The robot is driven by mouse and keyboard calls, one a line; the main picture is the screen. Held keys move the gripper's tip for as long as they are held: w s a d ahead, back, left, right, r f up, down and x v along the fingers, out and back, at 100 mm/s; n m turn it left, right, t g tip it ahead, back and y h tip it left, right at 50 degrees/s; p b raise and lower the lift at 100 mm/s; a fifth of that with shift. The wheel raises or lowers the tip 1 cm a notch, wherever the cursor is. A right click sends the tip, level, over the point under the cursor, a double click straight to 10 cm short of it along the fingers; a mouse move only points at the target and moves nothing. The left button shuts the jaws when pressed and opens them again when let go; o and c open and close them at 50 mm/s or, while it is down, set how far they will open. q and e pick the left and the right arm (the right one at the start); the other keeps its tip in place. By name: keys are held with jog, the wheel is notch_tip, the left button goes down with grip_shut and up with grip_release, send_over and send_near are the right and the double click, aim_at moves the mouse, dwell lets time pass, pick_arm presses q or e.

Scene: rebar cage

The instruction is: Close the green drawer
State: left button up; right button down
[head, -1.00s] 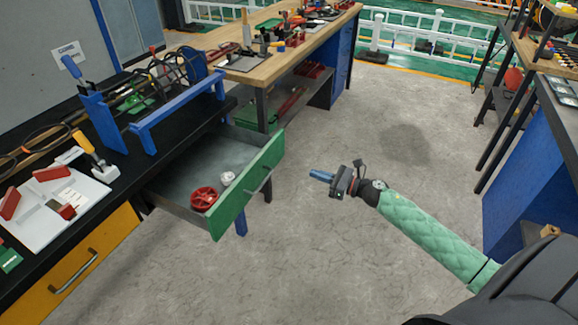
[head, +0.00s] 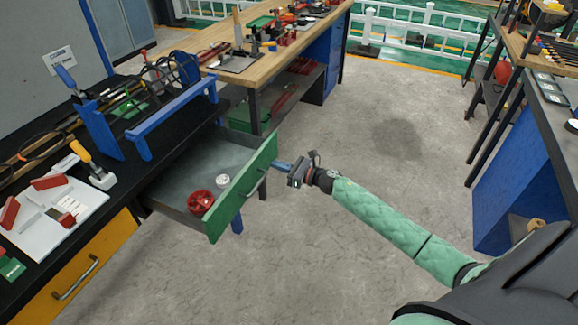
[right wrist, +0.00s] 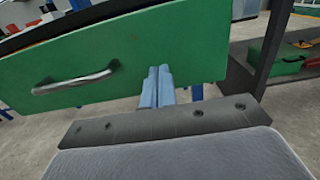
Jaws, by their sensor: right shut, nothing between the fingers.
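The green drawer (head: 243,192) is pulled out from under the black workbench at the left. A red wheel-like part (head: 200,202) and a small white part (head: 223,180) lie inside it. My right gripper (head: 281,166) is shut and empty, its blue fingers at the outer face of the drawer front, near its far end. In the right wrist view the shut fingers (right wrist: 157,85) point at the green front (right wrist: 120,65), to the right of its metal handle (right wrist: 75,82). I cannot tell whether they touch it. My left gripper is out of view.
The black bench top (head: 185,128) carries a blue frame, cables and a white board (head: 50,215) with red parts. A yellow drawer (head: 80,275) below is shut. A wooden table (head: 270,65) stands behind. The grey floor (head: 350,260) is clear.

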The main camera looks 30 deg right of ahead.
jog(key=shift+x, duration=0.9)
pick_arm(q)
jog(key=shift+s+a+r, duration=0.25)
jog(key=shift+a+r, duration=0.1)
pick_arm(e)
jog(key=shift+w+a, duration=0.3)
jog(key=shift+w, duration=0.1)
jog(key=b, duration=0.7)
send_near(216, 153)
jog(key=w+a+r, duration=0.2)
jog(key=w, duration=0.1)
jog(key=w+a+r, duration=0.1)
jog(key=w, duration=0.1)
jog(key=shift+a+r, duration=0.35)
jog(key=b+x, duration=0.1)
jog(key=x, duration=0.3)
jog(key=shift+r, duration=0.15)
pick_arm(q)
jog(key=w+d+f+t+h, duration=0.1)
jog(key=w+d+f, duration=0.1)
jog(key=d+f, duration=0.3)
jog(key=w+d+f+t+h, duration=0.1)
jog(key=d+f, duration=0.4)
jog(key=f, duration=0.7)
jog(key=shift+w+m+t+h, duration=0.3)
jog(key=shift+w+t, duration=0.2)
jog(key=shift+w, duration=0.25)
pick_arm(e)
jog(key=shift+w+r, duration=0.1)
jog(key=shift+r, duration=0.1)
